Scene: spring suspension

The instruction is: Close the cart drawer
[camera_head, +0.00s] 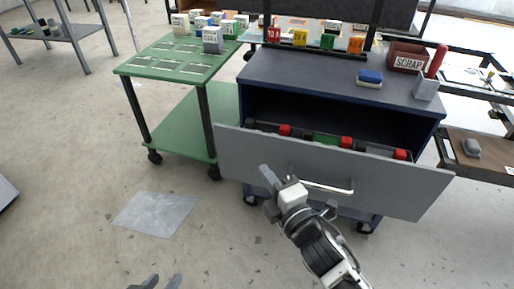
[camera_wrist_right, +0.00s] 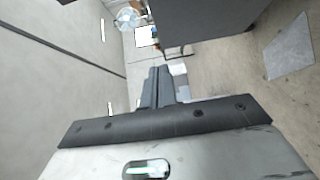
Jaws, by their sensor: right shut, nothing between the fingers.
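The cart drawer (camera_head: 400,188) is pulled out of the dark blue cart (camera_head: 330,75), its wide grey front facing me. A silver bar handle (camera_head: 328,188) sits on that front. Several red and dark items show inside the drawer behind the front. My right gripper (camera_head: 268,178) is in front of the drawer, left of the handle and apart from it; whether it touches the front I cannot tell. Its fingers are together and empty in the right wrist view (camera_wrist_right: 161,88).
A green cart (camera_head: 140,66) with labelled boxes stands left of the blue cart. A scrap bin (camera_head: 407,57) and a blue-topped block (camera_head: 369,77) are on the blue cart. A grey sheet (camera_head: 155,214) lies on the floor. Floor before the drawer's left side is clear.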

